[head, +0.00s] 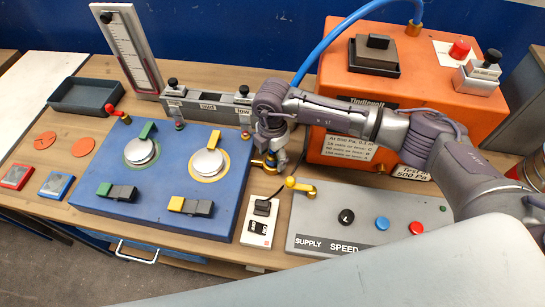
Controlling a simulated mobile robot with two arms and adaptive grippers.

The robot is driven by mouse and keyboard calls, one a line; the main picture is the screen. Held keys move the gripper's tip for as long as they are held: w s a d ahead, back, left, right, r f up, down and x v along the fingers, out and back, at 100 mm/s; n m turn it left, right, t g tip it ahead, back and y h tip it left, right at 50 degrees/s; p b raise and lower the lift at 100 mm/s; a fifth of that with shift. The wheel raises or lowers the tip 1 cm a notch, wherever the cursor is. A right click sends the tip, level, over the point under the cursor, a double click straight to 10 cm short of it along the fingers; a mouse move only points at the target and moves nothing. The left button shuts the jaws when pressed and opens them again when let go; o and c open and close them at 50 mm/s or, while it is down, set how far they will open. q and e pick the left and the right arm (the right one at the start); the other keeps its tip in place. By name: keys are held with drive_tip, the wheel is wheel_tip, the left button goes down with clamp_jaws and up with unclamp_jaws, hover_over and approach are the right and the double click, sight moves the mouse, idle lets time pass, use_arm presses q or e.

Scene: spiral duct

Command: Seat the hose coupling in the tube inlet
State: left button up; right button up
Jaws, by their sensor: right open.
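A blue hose (328,43) rises from a brass fitting (414,29) on the orange unit, leaves the top of the head view, and comes back down behind my right arm. My right gripper (272,158) points down between the blue panel and the orange unit. It is open. A small blue and brass piece (268,164) shows at its fingers; it may be the hose coupling, but the gripper partly covers it, and I cannot tell whether they touch. I cannot tell which fitting is the tube inlet. My left gripper is not in view.
The blue panel (228,199) with two round dials stands left of the gripper. The orange unit (335,75) is behind right. A grey supply panel (345,238) and a small white switch box (257,231) are in front. An inclined gauge (130,45) stands back left.

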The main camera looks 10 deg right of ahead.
drive_tip(key=shift+c, duration=0.3)
drive_tip(key=c, duration=1.1)
clamp_jaws()
drive_tip(key=shift+r, duration=0.15)
